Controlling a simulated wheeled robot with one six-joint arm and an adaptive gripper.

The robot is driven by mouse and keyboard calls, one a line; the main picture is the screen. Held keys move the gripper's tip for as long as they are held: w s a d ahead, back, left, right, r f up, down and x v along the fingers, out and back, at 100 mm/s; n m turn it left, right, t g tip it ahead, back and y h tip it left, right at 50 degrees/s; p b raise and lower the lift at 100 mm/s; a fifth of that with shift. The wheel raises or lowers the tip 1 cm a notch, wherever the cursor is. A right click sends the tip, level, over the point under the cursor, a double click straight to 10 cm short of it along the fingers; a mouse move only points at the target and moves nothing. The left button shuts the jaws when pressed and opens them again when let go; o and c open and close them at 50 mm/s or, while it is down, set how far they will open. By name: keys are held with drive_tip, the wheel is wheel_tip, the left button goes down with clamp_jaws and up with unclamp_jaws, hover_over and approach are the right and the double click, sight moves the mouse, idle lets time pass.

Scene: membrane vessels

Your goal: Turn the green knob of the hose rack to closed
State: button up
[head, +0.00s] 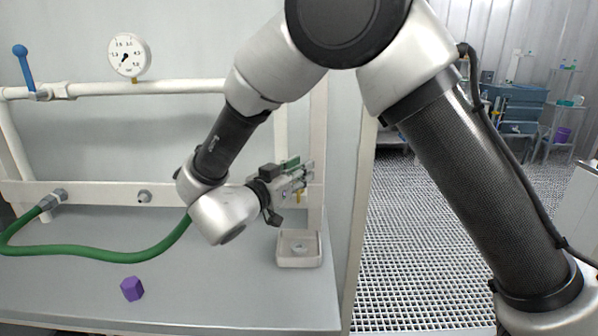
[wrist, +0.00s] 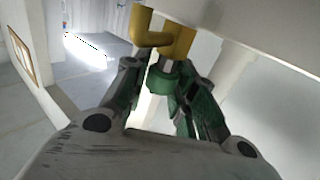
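The green knob (wrist: 165,81) sits on the end of a yellow brass fitting (wrist: 168,36) in the wrist view. My gripper (wrist: 161,88) has one green-padded finger on each side of the knob, with a gap between the fingers below it. The fingertips are very close to the knob's sides; whether they touch it I cannot tell. In the head view my gripper (head: 302,177) is at the right end of the rack's lower white rail (head: 100,194). A bit of the brass fitting (head: 299,196) shows under the fingers there; the knob itself is hidden.
A green hose (head: 110,255) runs from a left rail fitting behind my arm. A blue-handled valve (head: 24,66) and a pressure gauge (head: 129,55) are on the upper pipe. A purple block (head: 132,289) lies on the bench.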

drive_tip(key=o, duration=0.3)
drive_tip(key=v, duration=1.2)
